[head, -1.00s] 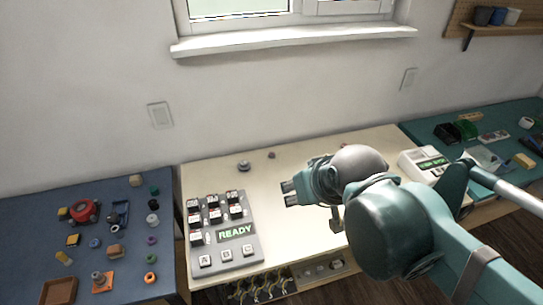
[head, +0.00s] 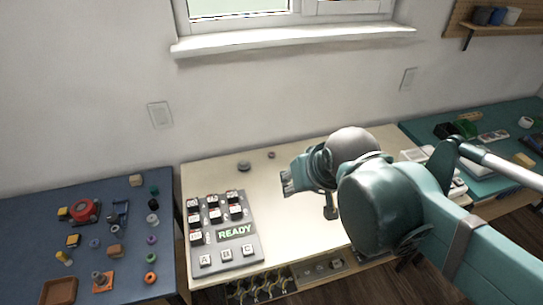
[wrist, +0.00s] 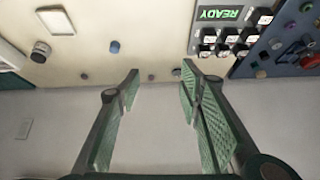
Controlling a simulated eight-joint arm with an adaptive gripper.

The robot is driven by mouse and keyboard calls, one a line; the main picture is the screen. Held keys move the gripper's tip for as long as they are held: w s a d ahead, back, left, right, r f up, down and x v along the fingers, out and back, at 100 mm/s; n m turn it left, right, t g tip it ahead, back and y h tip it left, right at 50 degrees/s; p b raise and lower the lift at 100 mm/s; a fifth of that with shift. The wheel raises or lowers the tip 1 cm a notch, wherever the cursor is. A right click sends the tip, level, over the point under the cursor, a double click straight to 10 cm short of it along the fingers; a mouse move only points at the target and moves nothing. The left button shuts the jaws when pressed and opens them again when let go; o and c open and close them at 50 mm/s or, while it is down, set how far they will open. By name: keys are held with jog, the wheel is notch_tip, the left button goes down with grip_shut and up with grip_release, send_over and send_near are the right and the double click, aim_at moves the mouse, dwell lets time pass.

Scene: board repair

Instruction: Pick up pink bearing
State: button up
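I cannot clearly pick out a pink bearing. A small mauve-pink round piece (head: 271,155) lies near the back of the cream table, right of a grey disc (head: 244,166). In the wrist view, the small piece (wrist: 151,77) shows between my fingertips in the picture, with the grey disc (wrist: 176,73) close to the right finger. Another small dark reddish piece (wrist: 83,76) lies left of the fingers. My gripper (head: 287,183) is above the cream table, open and empty; its spread fingers also show in the wrist view (wrist: 160,72).
A grey button panel (head: 237,252) reading READY stands on the cream table's left. A blue table (head: 40,215) at left holds several small parts, including a purple ring (head: 151,240). A green table (head: 500,190) is at right. A wall stands behind. A blue piece (wrist: 115,46) lies mid-table.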

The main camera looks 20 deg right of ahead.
jog(key=w+d+r+m+g+p, duration=0.1)
jog(key=w+m, duration=0.2)
jog(key=w, duration=0.4)
jog(key=w+r+m+g, duration=0.1)
jog(key=w+r+m, duration=0.1)
jog(key=w, duration=0.4)
jog(key=m+g+p, duration=0.3)
jog(key=m+g, duration=0.2)
jog(key=m, duration=0.8)
send_over(273, 154)
notch_tip(273, 154, down, 23)
jog(key=shift+w+f, duration=0.2)
jog(key=shift+f, duration=0.3)
jog(key=shift+f, duration=0.1)
jog(key=shift+f+b, duration=0.35)
jog(key=shift+f, duration=0.8)
